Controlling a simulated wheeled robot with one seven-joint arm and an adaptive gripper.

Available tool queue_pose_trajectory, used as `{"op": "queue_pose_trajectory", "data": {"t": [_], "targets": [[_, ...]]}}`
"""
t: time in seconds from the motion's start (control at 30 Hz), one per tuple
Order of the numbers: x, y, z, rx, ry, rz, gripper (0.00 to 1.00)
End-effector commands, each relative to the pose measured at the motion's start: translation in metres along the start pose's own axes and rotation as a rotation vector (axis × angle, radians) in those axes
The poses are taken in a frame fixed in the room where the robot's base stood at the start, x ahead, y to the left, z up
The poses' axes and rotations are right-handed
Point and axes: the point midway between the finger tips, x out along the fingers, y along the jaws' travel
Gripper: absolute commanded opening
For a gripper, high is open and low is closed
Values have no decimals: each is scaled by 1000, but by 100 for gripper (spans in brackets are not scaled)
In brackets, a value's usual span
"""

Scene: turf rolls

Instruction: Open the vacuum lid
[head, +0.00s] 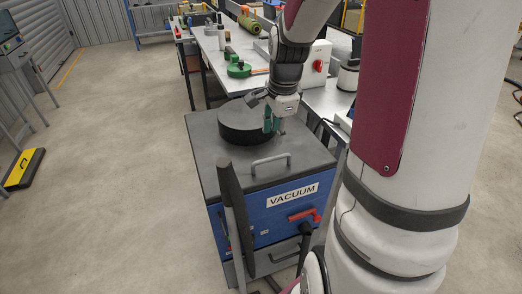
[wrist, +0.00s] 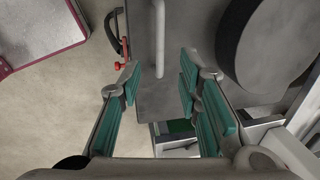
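The vacuum machine (head: 262,228) is a blue cabinet with a "VACUUM" label. Its flat dark grey lid (head: 215,165) is down. A light grey bar handle (head: 271,161) is fixed near the lid's front edge. In the wrist view the handle (wrist: 159,40) shows ahead of the gap between my fingers. A red latch-like lever (head: 304,215) is on the front; it also shows in the wrist view (wrist: 122,65). My gripper (head: 274,123) is over the lid, behind the handle and apart from it. Its teal-padded fingers (wrist: 163,75) are spread and empty.
A thick black round part (head: 245,122) sits on the lid, close to my gripper's left. A dark upright bar (head: 236,215) stands before the cabinet's left front. Workbenches with tools (head: 240,70) stand behind. The floor at left (head: 110,150) is mostly clear.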

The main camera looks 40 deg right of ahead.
Motion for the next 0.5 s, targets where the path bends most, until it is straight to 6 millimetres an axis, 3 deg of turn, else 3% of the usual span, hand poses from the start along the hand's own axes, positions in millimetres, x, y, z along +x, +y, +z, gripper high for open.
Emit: {"op": "queue_pose_trajectory", "data": {"t": [0.3, 0.5], "targets": [[65, 1, 1, -2, -2, 5, 31], [92, 0, 0, -3, 0, 3, 31]]}}
